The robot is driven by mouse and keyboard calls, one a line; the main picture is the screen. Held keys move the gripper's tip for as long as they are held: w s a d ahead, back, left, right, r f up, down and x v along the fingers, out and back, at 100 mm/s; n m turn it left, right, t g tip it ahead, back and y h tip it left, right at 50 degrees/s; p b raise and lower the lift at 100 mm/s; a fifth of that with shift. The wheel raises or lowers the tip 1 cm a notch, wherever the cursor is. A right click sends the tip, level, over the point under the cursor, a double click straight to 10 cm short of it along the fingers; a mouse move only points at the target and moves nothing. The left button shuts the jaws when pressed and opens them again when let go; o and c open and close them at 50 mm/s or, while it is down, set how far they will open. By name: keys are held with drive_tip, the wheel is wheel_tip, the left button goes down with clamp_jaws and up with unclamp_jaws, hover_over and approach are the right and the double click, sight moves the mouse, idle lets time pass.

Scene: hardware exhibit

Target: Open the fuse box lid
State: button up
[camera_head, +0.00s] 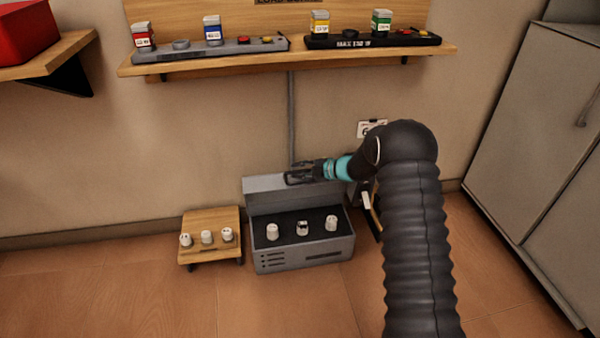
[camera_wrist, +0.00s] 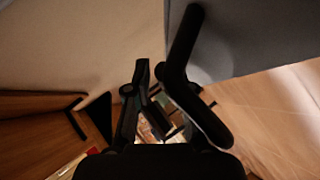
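The grey fuse box (camera_head: 303,261) stands on the floor against the wall. A grey surface, likely the lid (camera_wrist: 255,40), lies beside the right finger.
A small wooden stand (camera_head: 209,222) with three white fuses is left of the box. A wooden shelf (camera_head: 200,65) with two panels hangs above. A grey cabinet (camera_head: 535,150) stands at the right. Floor in front of the box is clear.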

drive_tip(key=shift+o, duration=0.3)
drive_tip(key=shift+s+d+f, duration=0.1)
drive_tip(key=shift+d+f, duration=0.05)
drive_tip(key=v, duration=1.1)
drive_tip(key=shift+d, duration=0.35)
drive_tip(key=shift+s+r, duration=0.15)
drive_tip(key=shift+r, duration=0.1)
